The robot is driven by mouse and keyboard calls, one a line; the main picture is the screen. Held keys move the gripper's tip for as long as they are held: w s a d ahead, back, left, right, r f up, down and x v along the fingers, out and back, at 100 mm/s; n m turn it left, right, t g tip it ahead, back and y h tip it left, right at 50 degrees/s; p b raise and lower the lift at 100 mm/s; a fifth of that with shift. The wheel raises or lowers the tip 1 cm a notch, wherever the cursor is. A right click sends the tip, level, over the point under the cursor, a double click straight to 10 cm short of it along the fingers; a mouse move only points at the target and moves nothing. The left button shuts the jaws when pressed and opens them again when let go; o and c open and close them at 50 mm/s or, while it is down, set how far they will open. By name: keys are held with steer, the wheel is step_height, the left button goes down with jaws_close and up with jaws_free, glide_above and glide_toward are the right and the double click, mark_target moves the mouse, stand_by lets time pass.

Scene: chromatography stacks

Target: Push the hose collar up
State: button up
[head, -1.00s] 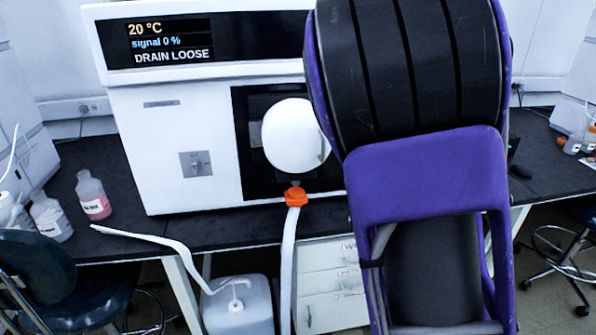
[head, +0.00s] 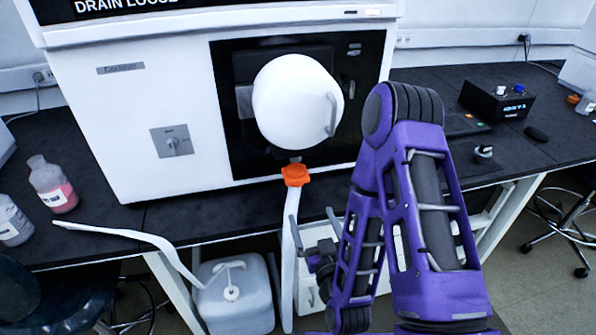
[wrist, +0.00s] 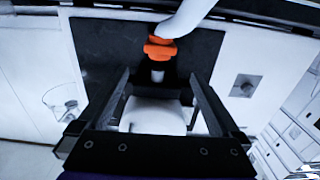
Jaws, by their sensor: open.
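The orange hose collar (head: 295,175) sits at the top of the white hose (head: 289,260), just under the round white vessel (head: 290,100) on the instrument front. A short pale stub shows between collar and vessel. In the wrist view, which looks inverted, the collar (wrist: 160,48) lies beyond the fingertips, with the hose (wrist: 185,18) above it and the vessel (wrist: 155,115) below it in the picture. My gripper (head: 315,225) is below and slightly right of the collar in the head view. Its fingers (wrist: 162,75) are apart and empty, not touching the collar.
The white instrument (head: 130,110) stands on a dark bench (head: 190,215). A second pale tube (head: 140,237) runs off the bench edge to a jug (head: 235,300) below. Bottles (head: 52,185) stand at the left. A small black device (head: 497,100) sits at the right.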

mark_target(297, 179)
steer(key=b+x, duration=0.2)
steer(key=x, duration=1.5)
steer(key=shift+w+b, duration=0.1)
steer(key=shift+b, duration=0.25)
jaws_close()
